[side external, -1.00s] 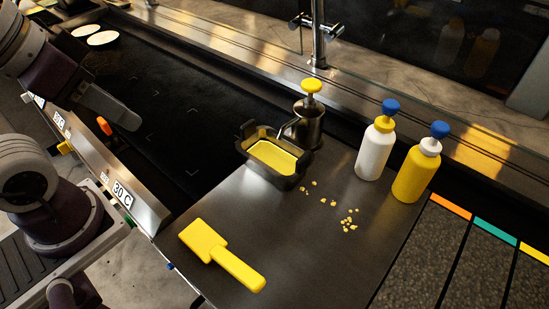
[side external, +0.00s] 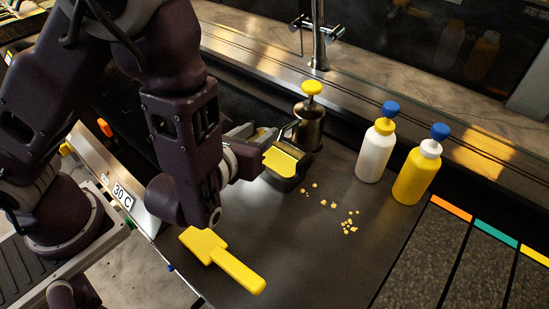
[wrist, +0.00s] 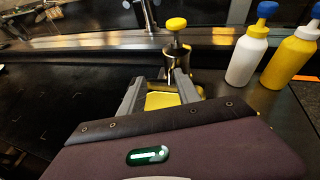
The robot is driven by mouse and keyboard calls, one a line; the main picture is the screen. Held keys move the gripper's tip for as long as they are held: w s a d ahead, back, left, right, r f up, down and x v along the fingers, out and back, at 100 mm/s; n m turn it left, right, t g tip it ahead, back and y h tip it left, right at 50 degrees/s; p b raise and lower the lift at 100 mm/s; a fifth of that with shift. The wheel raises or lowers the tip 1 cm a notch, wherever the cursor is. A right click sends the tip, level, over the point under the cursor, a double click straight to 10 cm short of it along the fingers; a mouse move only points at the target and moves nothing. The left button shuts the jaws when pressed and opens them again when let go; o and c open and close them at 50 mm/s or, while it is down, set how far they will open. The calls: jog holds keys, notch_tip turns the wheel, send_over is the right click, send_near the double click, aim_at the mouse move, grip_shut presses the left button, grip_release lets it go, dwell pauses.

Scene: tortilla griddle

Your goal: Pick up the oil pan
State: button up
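The oil pan (side external: 290,178) is a small dark metal tray with yellow oil in it. It sits on the steel counter beside the griddle. My gripper (side external: 262,147) reaches over it from the left and hides its left part. In the wrist view, the oil pan (wrist: 163,100) lies between the two grey fingers of my gripper (wrist: 160,82). The fingers stand wide apart, one on each side of the yellow oil. The palm hides the pan's near end, and contact with the pan's walls cannot be made out.
A metal pump pot (side external: 310,125) with a yellow knob stands close behind the pan. A white bottle (side external: 375,155) and a yellow bottle (side external: 416,175) stand to the right. Yellow crumbs (side external: 335,204) and a yellow scraper (side external: 222,258) lie on the counter (side external: 310,255).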

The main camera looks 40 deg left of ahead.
aim_at(298, 165)
jog(key=d+f+m+h, duration=0.4)
jog(key=d+f, duration=0.1)
jog(key=d, duration=0.2)
jog(key=x, duration=0.6)
jog(key=shift+w+d, duration=0.15)
jog(key=shift+d, duration=0.1)
grip_shut()
jog(key=shift+r, duration=0.1)
dwell(0.5)
